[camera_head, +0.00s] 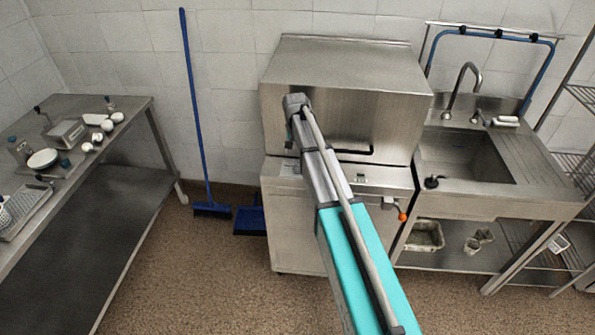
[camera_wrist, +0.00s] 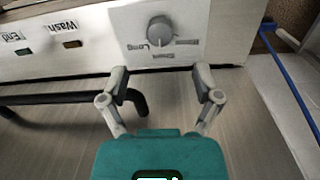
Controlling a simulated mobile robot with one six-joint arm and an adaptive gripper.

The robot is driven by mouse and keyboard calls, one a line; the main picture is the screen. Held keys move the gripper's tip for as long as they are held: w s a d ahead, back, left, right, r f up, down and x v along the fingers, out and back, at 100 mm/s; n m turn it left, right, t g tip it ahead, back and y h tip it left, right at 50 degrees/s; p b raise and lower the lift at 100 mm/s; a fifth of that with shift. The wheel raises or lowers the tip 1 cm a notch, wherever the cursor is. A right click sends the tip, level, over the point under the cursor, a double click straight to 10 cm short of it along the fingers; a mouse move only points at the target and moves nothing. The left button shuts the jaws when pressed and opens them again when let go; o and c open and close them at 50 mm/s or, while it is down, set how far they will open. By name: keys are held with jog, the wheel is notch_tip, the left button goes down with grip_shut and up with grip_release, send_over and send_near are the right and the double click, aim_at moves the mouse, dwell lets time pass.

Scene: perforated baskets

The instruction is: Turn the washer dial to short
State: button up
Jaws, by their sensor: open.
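The washer is a stainless steel machine (camera_head: 320,60) against the back wall, with my arm in front of it. In the wrist view its grey round dial (camera_wrist: 160,30) sits on a pale plate (camera_wrist: 122,17). "Long" is printed to the dial's lower left and a blurred word that looks like "Short" below it; a label on the right is unreadable. I cannot tell which label the dial points to. My gripper (camera_wrist: 160,82) is open and empty, its two fingertips apart below the dial and not visibly touching it. In the head view the dial cannot be made out.
A black bar handle (camera_wrist: 60,98) runs left of my fingers. A "Wash" label (camera_wrist: 61,27) marks the panel. A sink (camera_head: 465,155) stands right of the washer, a steel table (camera_head: 135,105) at the left, and a blue broom (camera_head: 195,110) against the wall.

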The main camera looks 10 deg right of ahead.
aim_at(297, 167)
jog(key=shift+d+f+b, duration=0.1)
jog(key=shift+f+b, duration=3.55)
jog(key=shift+f, duration=0.25)
grip_shut()
jog(key=shift+n, duration=0.6)
grip_release()
jog(key=shift+m, duration=0.4)
